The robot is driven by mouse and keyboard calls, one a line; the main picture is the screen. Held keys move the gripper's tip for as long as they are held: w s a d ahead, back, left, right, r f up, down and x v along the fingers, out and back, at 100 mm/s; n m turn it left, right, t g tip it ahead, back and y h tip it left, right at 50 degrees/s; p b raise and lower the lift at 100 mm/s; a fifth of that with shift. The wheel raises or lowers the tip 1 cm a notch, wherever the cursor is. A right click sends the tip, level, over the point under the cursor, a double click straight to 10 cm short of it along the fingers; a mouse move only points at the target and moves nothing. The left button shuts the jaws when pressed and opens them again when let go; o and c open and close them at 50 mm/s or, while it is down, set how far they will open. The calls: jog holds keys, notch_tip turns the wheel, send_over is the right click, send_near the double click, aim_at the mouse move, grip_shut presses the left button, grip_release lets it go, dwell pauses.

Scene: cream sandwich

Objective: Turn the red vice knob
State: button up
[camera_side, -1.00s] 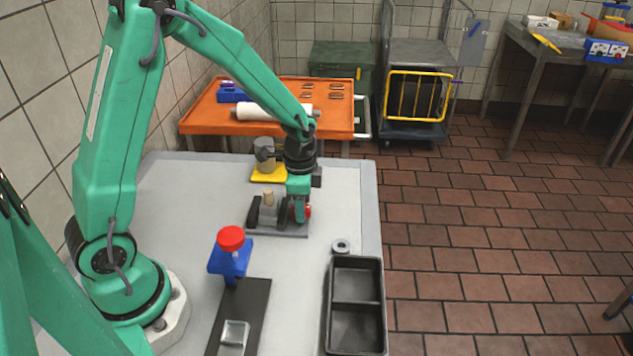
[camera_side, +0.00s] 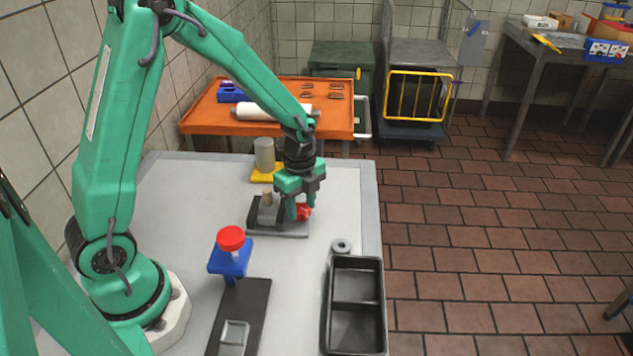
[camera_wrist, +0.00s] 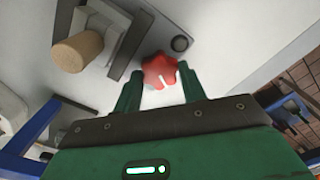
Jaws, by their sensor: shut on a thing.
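The red vice knob (camera_side: 304,212) is at the right end of the small dark vice (camera_side: 268,228) on the grey table. In the wrist view the star-shaped red knob (camera_wrist: 160,70) carries a white mark and sits between my two green fingers. My gripper (camera_side: 301,208) points down at the knob and is shut on it, with a finger on each side. A light wooden peg (camera_side: 267,198) stands upright in the vice; its round end also shows in the wrist view (camera_wrist: 76,52). Part of the knob is hidden by a finger in the side view.
A grey cylinder (camera_side: 264,153) on a yellow base stands behind the vice. A blue stand with a red cap (camera_side: 231,238) is in front, near a black strip (camera_side: 246,306). A dark two-part tray (camera_side: 329,300) and a metal ring (camera_side: 341,245) are at front right.

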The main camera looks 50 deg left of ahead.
jog(key=shift+r, duration=0.1)
dwell(0.3)
jog(key=o, duration=1)
